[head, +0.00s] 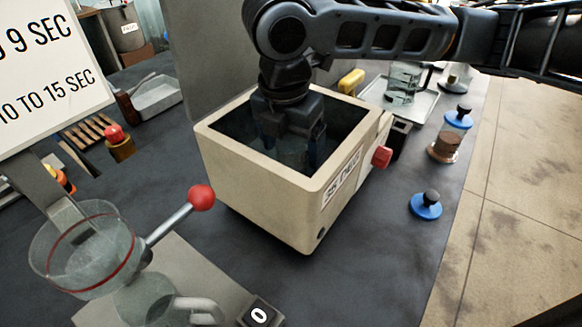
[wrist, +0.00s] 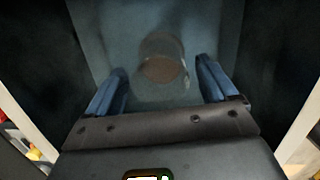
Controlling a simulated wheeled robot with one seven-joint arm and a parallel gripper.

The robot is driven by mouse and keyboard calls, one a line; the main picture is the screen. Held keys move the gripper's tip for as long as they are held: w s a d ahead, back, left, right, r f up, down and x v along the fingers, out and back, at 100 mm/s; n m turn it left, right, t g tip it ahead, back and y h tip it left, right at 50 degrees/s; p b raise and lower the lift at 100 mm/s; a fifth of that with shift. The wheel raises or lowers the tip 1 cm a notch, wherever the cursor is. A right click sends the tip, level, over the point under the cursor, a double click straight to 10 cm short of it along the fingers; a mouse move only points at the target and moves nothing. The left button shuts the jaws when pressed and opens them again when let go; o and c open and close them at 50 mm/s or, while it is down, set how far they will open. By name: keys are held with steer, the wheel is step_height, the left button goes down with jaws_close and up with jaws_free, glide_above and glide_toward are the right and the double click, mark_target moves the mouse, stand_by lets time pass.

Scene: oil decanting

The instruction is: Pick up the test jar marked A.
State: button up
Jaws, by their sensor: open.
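My gripper (head: 292,155) points down inside the open-topped cream box (head: 268,205) in the head view. Its two blue fingers are apart. In the wrist view, a round clear jar (wrist: 163,68) with a brownish disc-like face stands ahead, between the lines of the open fingers (wrist: 162,78). The fingers do not visibly grip it. No letter A can be read on it, and in the head view my gripper and the box wall mostly hide the jar.
The box walls stand close around my gripper, with a red knob (head: 381,157) on the right side. A brown-filled jar (head: 444,148) and a blue lid (head: 426,206) stand further right. A glass cup (head: 85,250) and a red-ended lever (head: 201,197) are at front left.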

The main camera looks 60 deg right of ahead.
steer(key=shift+d+f, duration=0.1)
steer(key=shift+f, duration=0.35)
steer(key=c, duration=1.6)
steer(key=shift+o, duration=0.2)
steer(key=shift+r, duration=0.15)
